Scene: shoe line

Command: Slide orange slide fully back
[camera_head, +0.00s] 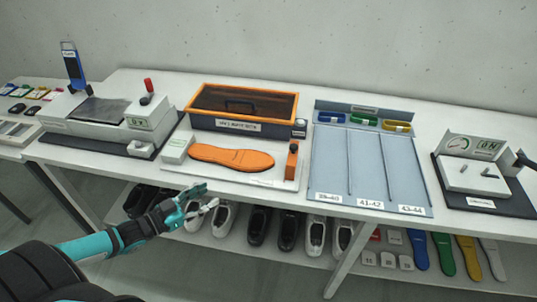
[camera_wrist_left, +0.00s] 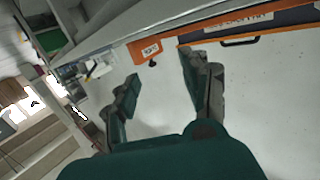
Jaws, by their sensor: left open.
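The orange slide (camera_head: 292,160) is a small upright orange block with a dark knob on top. It stands at the right end of a white measuring board (camera_head: 260,180), on the table. An orange insole shape (camera_head: 231,157) lies on the board to its left. In the left wrist view an orange labelled part with a dark knob (camera_wrist_left: 145,50), apparently the slide, shows beyond the fingers. My left gripper (camera_head: 209,196) is open and empty in front of the table edge, left of the slide and apart from it. It also shows in the left wrist view (camera_wrist_left: 160,68). My right gripper is not in view.
An orange-rimmed box (camera_head: 241,106) with a dark lid stands behind the board. A blue-grey sorting tray (camera_head: 330,160) lies right of the slide. A white block (camera_head: 177,148) is at the board's left end. Shoes (camera_head: 260,225) fill the shelf below.

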